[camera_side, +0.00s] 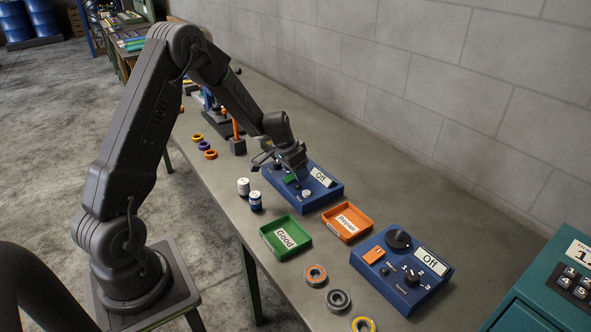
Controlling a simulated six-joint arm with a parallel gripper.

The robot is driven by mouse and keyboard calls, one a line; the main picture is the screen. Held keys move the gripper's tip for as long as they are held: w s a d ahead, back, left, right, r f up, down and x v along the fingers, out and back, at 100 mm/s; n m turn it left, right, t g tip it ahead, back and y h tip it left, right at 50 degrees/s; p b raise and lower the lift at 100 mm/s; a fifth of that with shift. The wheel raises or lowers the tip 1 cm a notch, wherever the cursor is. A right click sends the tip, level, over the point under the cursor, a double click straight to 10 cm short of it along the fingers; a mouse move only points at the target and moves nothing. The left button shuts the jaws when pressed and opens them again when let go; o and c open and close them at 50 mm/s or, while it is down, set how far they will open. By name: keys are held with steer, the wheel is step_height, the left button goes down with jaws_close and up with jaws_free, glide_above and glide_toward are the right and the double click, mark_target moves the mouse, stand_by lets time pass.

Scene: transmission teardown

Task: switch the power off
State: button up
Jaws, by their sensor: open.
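A blue control box (325,197) stands on the bench near the middle, with a green part (290,179), a pale round knob (306,194) and a label reading "Off" (322,177). My gripper (277,166) is open above the far left part of this box and covers some of its top. I cannot tell whether it touches the box. A second blue box (412,296) at the front right has a black knob (398,239), an orange part (374,254), a dial and an "Off" label (430,262).
A green "Good" tray (267,242) and an orange "Repair" tray (333,229) lie between the boxes. Several rings (338,300) lie at the front. A teal cabinet (530,306) is at the right, the wall behind.

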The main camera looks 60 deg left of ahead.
steer(key=v, duration=1.4)
steer(key=s+d+r+t, duration=0.1)
steer(key=s+d+r, duration=0.4)
steer(key=s+d, duration=0.25)
steer(key=s+d+r, duration=0.5)
steer(key=s+d, duration=0.1)
steer(key=d, duration=0.3)
steer(key=s+d, duration=0.4)
steer(key=s, duration=0.4)
steer(key=shift+s+f+t, duration=0.15)
steer(key=shift+s+t, duration=0.1)
steer(key=shift+t, duration=0.15)
